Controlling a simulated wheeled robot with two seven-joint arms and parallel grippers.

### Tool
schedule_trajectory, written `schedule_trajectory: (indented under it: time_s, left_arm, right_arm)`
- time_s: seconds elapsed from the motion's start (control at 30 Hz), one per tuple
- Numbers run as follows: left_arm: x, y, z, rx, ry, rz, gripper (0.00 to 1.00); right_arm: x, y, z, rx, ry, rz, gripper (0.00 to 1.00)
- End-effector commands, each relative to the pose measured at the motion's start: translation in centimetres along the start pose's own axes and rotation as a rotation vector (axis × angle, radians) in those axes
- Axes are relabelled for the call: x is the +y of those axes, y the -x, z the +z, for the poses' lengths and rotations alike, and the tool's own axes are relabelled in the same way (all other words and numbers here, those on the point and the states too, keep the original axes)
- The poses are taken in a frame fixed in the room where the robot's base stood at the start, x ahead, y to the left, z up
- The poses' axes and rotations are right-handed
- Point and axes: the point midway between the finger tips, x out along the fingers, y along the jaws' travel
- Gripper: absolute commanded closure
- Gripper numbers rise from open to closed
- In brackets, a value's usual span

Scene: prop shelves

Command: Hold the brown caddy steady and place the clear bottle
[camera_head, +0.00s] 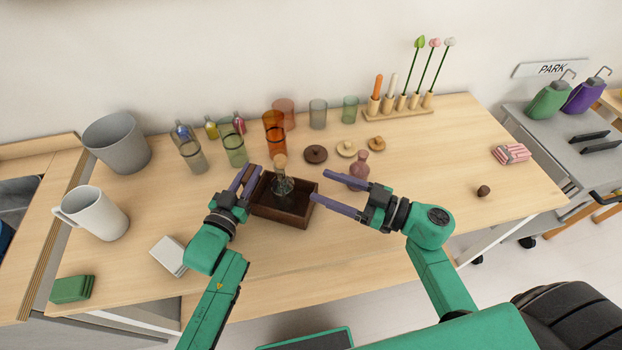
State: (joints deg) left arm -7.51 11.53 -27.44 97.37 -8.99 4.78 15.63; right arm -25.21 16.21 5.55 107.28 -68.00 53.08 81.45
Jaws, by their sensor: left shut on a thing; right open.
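The brown caddy (296,219) is an open dark wooden box on the table in front of me. The clear bottle (282,186), with a cork-coloured stopper, stands upright inside it, towards the back middle. My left gripper (247,180) is shut on the left wall of the caddy. My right gripper (322,187) is open and empty, just right of the caddy, its fingers pointing left towards it. It is apart from the bottle. The bottle's base is hard to make out against the dark inside.
A dusky pink vase (359,170) stands close behind my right gripper. Several coloured glasses, including an orange one (274,130), stand behind the caddy. A white mug (92,212) and a grey bucket (117,142) are at left. The table's front and right are mostly clear.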

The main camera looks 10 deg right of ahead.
Motion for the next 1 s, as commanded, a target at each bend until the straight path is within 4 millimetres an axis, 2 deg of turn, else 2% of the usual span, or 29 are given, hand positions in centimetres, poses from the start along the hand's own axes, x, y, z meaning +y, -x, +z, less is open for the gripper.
schedule_trajectory:
  time_s: [0.47,1.0]
  left_arm:
    - [0.0,0.0,-0.1,0.002,-0.001,0.0,1.0]
    - [0.0,0.0,-0.1,0.002,-0.001,0.0,1.0]
  right_arm:
    - [0.0,0.1,-6.5,-0.001,0.003,-0.001,0.31]
    - [0.0,0.1,-6.8,0.001,0.0,0.001,0.31]
